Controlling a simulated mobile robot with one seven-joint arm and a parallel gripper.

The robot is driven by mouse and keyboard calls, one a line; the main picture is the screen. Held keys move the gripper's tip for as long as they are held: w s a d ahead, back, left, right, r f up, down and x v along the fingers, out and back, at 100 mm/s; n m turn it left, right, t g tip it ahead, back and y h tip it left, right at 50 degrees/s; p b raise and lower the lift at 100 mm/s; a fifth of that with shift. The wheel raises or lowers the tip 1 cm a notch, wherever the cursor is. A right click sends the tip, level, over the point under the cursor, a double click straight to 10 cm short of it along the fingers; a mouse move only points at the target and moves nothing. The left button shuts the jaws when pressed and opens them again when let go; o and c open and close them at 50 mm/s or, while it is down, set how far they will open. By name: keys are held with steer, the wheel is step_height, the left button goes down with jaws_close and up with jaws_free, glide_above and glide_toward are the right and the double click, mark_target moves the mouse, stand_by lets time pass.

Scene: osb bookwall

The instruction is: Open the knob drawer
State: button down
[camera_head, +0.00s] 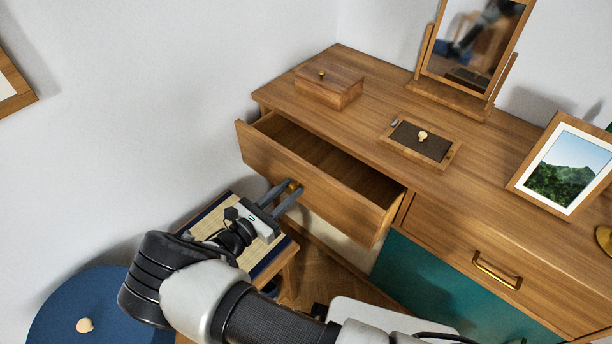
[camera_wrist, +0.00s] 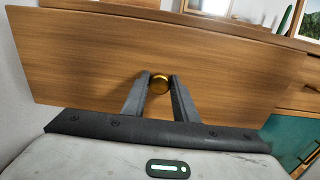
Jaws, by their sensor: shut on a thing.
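The knob drawer (camera_head: 310,182) is a wooden drawer at the left end of the dresser. It stands pulled well out, and its empty-looking inside shows in the head view. Its front (camera_wrist: 100,60) fills much of the wrist view. A round brass knob (camera_wrist: 159,83) sits at the middle of that front. My gripper (camera_wrist: 159,88) is shut on the knob, with one finger on each side of it. In the head view my gripper (camera_head: 286,192) reaches the drawer front from the lower left, and its fingers partly hide the knob.
On the dresser top (camera_head: 360,110) stand a wooden box (camera_head: 330,86), a small framed panel with a knob (camera_head: 420,143), a mirror (camera_head: 470,45) and a picture frame (camera_head: 566,166). A drawer with a brass handle (camera_head: 497,271) is at right. A small mat-topped table (camera_head: 262,262) stands below my gripper.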

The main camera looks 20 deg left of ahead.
steer(key=b+v, duration=0.1)
steer(key=v, duration=1)
steer(key=shift+b, duration=0.35)
steer(key=shift+s+f, duration=0.1)
steer(key=shift+f, duration=0.05)
steer(key=c, duration=1.4)
jaws_free()
steer(key=shift+c, duration=0.2)
steer(key=shift+a, duration=0.1)
steer(key=v, duration=1.7)
steer(key=shift+s, duration=0.2)
